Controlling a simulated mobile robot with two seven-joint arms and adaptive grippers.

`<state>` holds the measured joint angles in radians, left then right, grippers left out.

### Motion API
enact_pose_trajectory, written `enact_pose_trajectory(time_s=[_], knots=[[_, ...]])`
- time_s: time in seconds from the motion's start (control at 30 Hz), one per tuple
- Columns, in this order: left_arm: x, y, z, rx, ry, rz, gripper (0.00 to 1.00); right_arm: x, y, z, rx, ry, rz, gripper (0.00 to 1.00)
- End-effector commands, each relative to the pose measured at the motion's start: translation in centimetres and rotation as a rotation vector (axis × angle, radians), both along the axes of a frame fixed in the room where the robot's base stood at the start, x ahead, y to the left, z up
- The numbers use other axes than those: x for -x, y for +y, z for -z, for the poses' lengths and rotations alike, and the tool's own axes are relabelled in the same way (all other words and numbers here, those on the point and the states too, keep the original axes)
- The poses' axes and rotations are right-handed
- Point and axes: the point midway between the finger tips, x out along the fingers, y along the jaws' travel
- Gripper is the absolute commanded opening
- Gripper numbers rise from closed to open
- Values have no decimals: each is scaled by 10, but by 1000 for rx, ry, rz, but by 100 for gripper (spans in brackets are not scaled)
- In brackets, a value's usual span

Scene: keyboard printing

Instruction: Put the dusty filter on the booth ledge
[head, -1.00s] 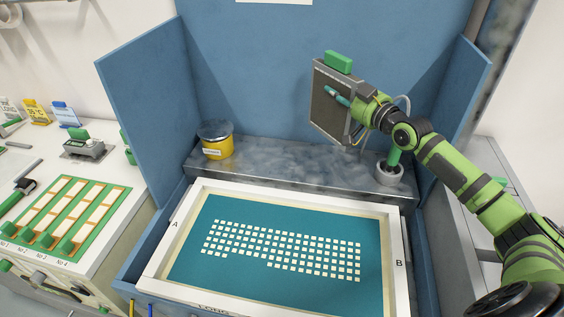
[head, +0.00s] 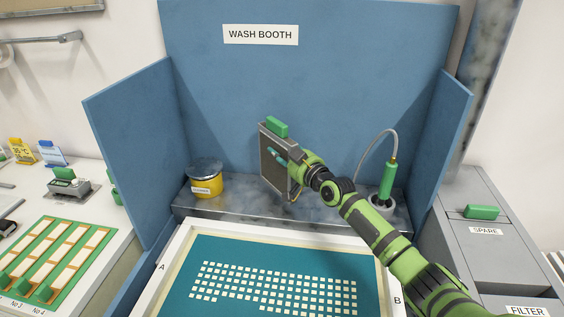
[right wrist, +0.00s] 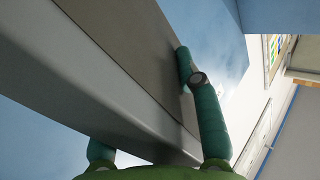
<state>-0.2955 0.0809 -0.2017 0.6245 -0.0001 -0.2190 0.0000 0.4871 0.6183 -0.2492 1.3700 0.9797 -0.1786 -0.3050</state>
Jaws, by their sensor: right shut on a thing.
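The filter (head: 272,167) is a flat grey-framed panel with a brownish face and a green handle on top. My right gripper (head: 281,159) is shut on it and holds it upright. In the right wrist view the filter (right wrist: 110,65) fills the left side, with the teal fingers of my right gripper around its frame. The booth ledge (head: 235,203) is a mottled grey shelf along the back of the wash booth. The filter is over the middle of the ledge; I cannot tell whether its bottom edge touches it. My left gripper is not in view.
A yellow jar (head: 206,184) stands at the ledge's left. A green spray tool (head: 387,180) with a hose stands in a holder at its right. A white-framed screen (head: 165,268) lies in front. Blue booth walls (head: 130,130) close the sides. A grey cabinet (head: 480,255) stands right.

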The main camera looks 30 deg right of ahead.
Motion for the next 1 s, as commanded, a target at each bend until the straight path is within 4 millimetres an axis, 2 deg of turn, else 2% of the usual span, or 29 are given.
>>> enact_pose_trajectory(time_s=[0.03, 0.1, 0.5, 0.53, 0.57, 0.6, 1.0], knots=[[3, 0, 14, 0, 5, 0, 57, 0, 0, 15, -2, -1, 0, 0], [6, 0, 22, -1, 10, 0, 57, 0, 0, 24, -1, -1, 0, 0], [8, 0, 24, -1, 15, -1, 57, 0, 0, 27, -1, -1, 0, 0], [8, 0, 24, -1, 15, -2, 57, 0, 0, 28, 0, 2, 0, 38], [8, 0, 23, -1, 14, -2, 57, 0, 0, 27, 0, 2, 0, 50], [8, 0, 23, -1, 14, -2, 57, 0, 0, 26, -1, 2, 0, 58], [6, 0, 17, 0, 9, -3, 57, 1, 0, 22, -2, 2, 0, 58]])
